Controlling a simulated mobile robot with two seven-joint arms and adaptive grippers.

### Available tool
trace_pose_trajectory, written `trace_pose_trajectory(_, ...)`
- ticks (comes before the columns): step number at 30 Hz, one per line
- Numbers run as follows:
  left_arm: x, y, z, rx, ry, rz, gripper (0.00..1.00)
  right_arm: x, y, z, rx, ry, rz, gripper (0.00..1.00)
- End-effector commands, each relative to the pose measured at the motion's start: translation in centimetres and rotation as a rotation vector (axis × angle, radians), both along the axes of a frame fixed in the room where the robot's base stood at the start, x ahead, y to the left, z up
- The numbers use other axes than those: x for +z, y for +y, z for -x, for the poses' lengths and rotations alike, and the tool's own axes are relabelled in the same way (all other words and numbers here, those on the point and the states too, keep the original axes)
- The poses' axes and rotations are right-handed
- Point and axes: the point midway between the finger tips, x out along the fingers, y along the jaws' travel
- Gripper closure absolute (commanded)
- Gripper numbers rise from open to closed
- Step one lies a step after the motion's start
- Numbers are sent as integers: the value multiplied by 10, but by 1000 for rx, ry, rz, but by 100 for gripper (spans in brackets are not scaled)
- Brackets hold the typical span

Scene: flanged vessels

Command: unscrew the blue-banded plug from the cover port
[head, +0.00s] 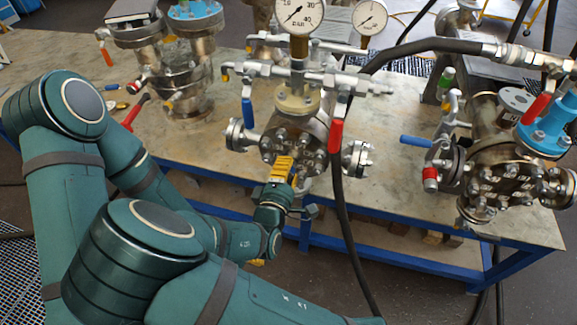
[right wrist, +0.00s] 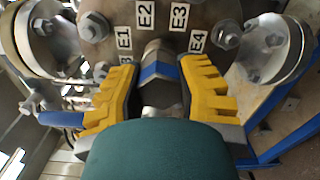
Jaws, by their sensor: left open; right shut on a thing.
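The blue-banded plug (right wrist: 160,73) is a bright metal piece with a blue band, in front of the round cover (right wrist: 208,14) marked E1 to E4. My right gripper (right wrist: 158,80) has its yellow fingers on both sides of the plug and is shut on it. In the head view my right gripper (head: 283,168) is at the front of the middle vessel (head: 302,130), where its fingers hide the plug. My left gripper (head: 257,262) shows only as a small yellow part below my arm, in front of the bench edge. It is open; the rest is hidden.
Pressure gauges (head: 298,14) stand above the middle vessel. A red valve handle (head: 336,133) and a black hose (head: 345,210) hang close to its right. A blue handle (head: 247,112) is at its left. Another flanged vessel (head: 500,178) stands right on the bench (head: 395,185).

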Motion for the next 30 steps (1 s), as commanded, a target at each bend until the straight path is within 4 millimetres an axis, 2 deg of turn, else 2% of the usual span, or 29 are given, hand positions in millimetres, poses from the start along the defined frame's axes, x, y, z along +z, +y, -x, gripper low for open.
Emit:
trace_pose_trajectory(4, 0, 0, 0, 0, 0, 0, 53, 1, 0, -1, 0, -3, 3, 100)
trace_pose_trajectory(5, 0, 0, 0, 0, 0, 0, 53, 1, 0, -1, 0, -2, 3, 54)
trace_pose_trajectory(6, 0, 0, 0, 0, 0, 0, 53, 1, 0, -1, 0, -2, 3, 40)
trace_pose_trajectory(7, 0, 0, 0, 0, 0, 0, 53, 1, 0, -1, 0, -2, 3, 38)
trace_pose_trajectory(20, 0, 0, 0, 0, 0, 0, 53, 0, 0, 0, -1, -15, -45, 38)
trace_pose_trajectory(30, 0, 0, 0, 0, 0, 0, 53, 0, -1, -1, -2, -126, -387, 38)
